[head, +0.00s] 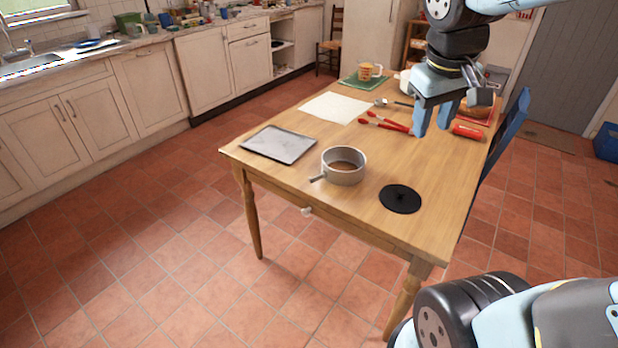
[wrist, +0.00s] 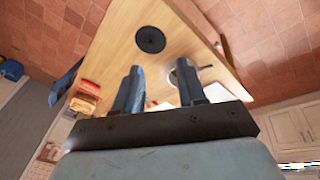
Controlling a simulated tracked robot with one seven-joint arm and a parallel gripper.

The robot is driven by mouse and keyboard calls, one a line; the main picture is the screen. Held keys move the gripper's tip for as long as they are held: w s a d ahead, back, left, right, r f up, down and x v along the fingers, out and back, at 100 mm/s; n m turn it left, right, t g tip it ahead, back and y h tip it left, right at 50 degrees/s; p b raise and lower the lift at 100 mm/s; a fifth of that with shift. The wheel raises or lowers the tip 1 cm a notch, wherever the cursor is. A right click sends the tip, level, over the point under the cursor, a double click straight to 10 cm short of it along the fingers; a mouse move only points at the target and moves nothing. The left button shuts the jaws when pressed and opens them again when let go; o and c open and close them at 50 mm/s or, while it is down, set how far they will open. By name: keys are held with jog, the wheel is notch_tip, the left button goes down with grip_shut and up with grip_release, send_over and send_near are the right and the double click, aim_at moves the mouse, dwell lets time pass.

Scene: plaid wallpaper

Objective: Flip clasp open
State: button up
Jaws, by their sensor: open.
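A round grey metal pan (head: 345,178) stands near the front middle of the wooden table in the head view, open at the top with a brown inside. A small metal clasp lever (head: 316,178) sticks out from its left side. In the wrist view the pan (wrist: 172,76) is partly hidden behind a finger, and the clasp lever (wrist: 205,67) sticks out to the right. My gripper (head: 432,122) is open and empty, with blue fingers pointing down above the right part of the table. It is apart from the pan, to its right and farther back.
A black disc (head: 400,199) lies right of the pan. A grey tray (head: 278,144) lies to its left. A blue chair (head: 508,135) stands at the right edge.

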jog(key=w+a+f+n+g+h, duration=0.1)
jog(key=w+a+f+n+h, duration=0.45)
jog(key=w+a+f, duration=0.35)
jog(key=w+a+f+n+g+h, duration=0.1)
jog(key=w+a+f+n+h, duration=0.3)
jog(key=w+f+n, duration=0.45)
jog(key=n+t+h, duration=0.4)
jog(key=n+t, duration=0.4)
jog(key=t, duration=0.1)
send_near(309, 180)
jog(key=x, duration=1)
jog(key=shift+w+d, duration=0.25)
grip_shut()
